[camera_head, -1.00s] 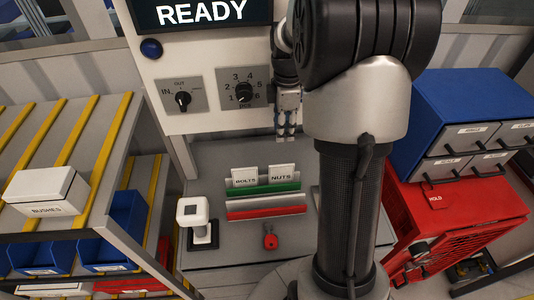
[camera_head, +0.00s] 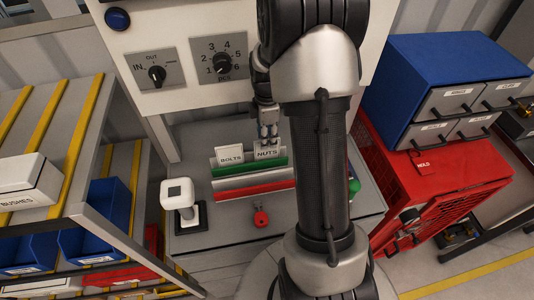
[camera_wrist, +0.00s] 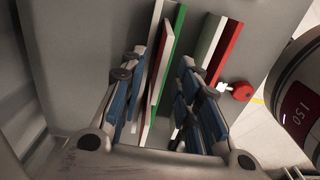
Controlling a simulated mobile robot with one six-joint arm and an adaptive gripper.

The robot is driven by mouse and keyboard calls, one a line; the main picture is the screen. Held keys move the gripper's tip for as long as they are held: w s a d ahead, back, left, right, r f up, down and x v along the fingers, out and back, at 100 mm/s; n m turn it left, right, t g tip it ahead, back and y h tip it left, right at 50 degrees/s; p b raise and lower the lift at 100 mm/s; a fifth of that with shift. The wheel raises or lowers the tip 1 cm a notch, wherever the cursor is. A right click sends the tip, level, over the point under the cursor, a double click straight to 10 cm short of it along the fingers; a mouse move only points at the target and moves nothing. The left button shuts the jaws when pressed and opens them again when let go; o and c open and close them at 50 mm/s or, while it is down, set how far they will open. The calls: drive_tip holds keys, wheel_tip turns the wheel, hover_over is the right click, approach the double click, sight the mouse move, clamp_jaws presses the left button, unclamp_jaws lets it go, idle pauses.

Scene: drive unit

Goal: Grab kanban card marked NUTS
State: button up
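The white NUTS card (camera_head: 267,155) stands upright in the green slot of the card holder (camera_head: 225,194), right of the BOLTS card (camera_head: 230,155). My gripper (camera_head: 268,139) points down at the top of the NUTS card in the head view. In the wrist view, my gripper (camera_wrist: 163,95) is open, with its blue finger pads apart. A thin white card edge (camera_wrist: 165,60) and part of the green strip (camera_wrist: 178,35) show between or just beyond the fingers. I cannot tell whether either pad touches the card.
The control panel (camera_head: 190,60) rises behind. A red cabinet (camera_head: 425,190) with blue drawers (camera_head: 450,80) is at right, shelves (camera_head: 60,150) at left.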

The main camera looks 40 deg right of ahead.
sight(267, 153)
wheel_tip(267, 153, down, 3)
drive_tip(key=shift+r, duration=0.2)
drive_tip(key=shift+c, duration=0.2)
clamp_jaws()
